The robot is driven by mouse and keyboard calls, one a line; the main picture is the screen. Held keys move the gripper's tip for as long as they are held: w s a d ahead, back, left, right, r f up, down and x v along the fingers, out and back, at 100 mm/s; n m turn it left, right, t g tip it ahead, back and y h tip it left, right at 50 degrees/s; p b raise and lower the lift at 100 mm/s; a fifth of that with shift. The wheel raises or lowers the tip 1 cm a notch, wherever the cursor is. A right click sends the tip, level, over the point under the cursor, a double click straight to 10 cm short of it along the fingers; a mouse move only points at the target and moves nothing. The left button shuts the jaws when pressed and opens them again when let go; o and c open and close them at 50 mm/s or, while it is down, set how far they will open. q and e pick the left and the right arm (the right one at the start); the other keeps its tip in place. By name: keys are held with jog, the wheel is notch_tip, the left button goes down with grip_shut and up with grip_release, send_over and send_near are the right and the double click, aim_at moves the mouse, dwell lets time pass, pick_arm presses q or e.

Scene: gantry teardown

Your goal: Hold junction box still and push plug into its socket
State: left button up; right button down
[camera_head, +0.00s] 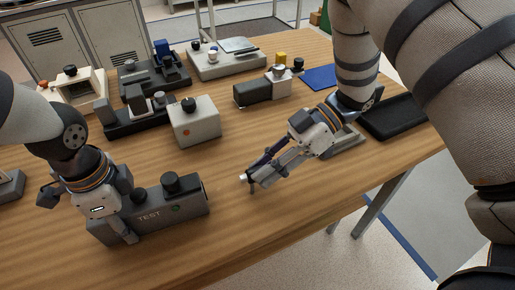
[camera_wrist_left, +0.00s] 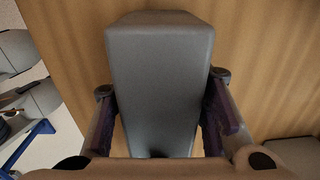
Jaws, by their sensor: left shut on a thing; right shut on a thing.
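In the left wrist view the box (camera_wrist_left: 158,70) lies between the two fingers (camera_wrist_left: 162,92). My right gripper (camera_head: 252,182) is shut on the plug, whose small white end (camera_head: 243,178) sticks out toward the box, apart from it. The gripper hides the rest of the plug. I cannot make out the socket opening.
Behind stand a light grey box with a black knob (camera_head: 194,122), dark fixtures (camera_head: 150,80) and a dark block (camera_head: 252,93). A blue mat (camera_head: 321,77) and a black tray (camera_head: 394,118) lie at the right. The table between the box and my right gripper is clear.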

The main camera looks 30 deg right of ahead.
jog(key=shift+w+a+g, duration=0.1)
jog(key=shift+a+g, duration=0.05)
jog(key=shift+g, duration=0.15)
jog(key=shift+w+a, duration=0.15)
jog(key=shift+a, duration=2.5)
jog(key=shift+w+a, duration=0.1)
jog(key=shift+a, duration=0.05)
jog(key=shift+a, duration=0.7)
jog(key=shift+a, duration=0.2)
jog(key=shift+w+a+n, duration=0.1)
jog(key=shift+a+n, duration=0.2)
jog(key=shift+a, duration=0.1)
jog(key=c, duration=1.3)
grip_release()
jog(key=shift+a, duration=0.1)
